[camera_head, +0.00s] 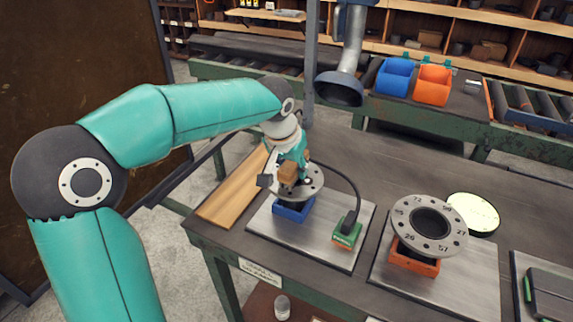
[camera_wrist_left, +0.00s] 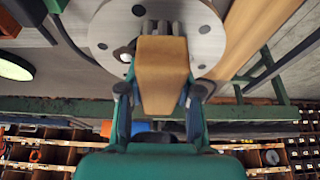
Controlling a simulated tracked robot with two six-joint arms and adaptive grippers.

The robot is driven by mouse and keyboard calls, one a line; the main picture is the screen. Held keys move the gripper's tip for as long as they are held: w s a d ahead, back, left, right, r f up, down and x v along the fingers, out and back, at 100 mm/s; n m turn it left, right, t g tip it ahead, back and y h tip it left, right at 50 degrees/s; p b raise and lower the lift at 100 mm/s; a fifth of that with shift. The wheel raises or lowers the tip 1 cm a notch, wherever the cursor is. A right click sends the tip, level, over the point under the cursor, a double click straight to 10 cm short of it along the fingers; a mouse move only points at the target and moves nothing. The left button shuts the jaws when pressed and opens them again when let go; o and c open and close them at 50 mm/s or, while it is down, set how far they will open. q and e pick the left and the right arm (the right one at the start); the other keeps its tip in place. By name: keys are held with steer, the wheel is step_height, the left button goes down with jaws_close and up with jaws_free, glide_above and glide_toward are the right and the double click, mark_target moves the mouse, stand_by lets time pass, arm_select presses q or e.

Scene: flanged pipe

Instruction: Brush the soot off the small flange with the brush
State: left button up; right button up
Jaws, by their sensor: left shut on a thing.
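The small flange (camera_head: 314,186) is a grey disc with bolt holes, held on a blue block (camera_head: 293,211) on a metal plate. My left gripper (camera_head: 287,168) is over it, shut on the brush (camera_head: 288,173), a tan wooden block. In the left wrist view the brush (camera_wrist_left: 162,75) sits between the two fingers of the gripper (camera_wrist_left: 160,95), with its bristle end over the face of the small flange (camera_wrist_left: 208,32). I cannot tell if the bristles touch it. The flange face is partly hidden by the brush and gripper, and no soot stands out clearly. My right gripper is not shown.
A large numbered flange (camera_head: 430,224) stands on an orange block (camera_head: 415,258) to the right. A green device (camera_head: 348,232) with a black cable is beside the small flange. A grey duct (camera_head: 340,85) hangs behind. A wooden board (camera_head: 232,190) lies at left.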

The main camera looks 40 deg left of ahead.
mark_target(314, 179)
arm_select(q)
steer(key=shift+w+d, duration=0.2)
steer(key=shift+d, duration=0.55)
steer(key=shift+w+d, duration=0.15)
steer(key=shift+d, duration=0.65)
steer(key=shift+w+d, duration=0.2)
steer(key=shift+d, duration=0.55)
steer(key=shift+s+a, duration=0.2)
steer(key=shift+a, duration=0.55)
steer(key=shift+s+a, duration=0.15)
steer(key=shift+a, duration=0.55)
steer(key=shift+s+a, duration=0.2)
steer(key=shift+a, duration=0.7)
steer(key=shift+s+a, duration=0.25)
steer(key=shift+a, duration=0.7)
steer(key=shift+s+a, duration=0.2)
steer(key=shift+a, duration=0.7)
steer(key=shift+w+d, duration=0.2)
steer(key=shift+d, duration=0.7)
steer(key=shift+w+d, duration=0.25)
steer(key=shift+d, duration=0.7)
steer(key=shift+w+d, duration=0.2)
steer(key=shift+d, duration=0.7)
steer(key=shift+w+d, duration=0.2)
steer(key=shift+d, duration=0.55)
steer(key=shift+w+d, duration=0.15)
steer(key=shift+d, duration=0.55)
steer(key=shift+r, duration=0.1)
step_height(314, 179, up, 7)
steer(key=p, duration=0.5)
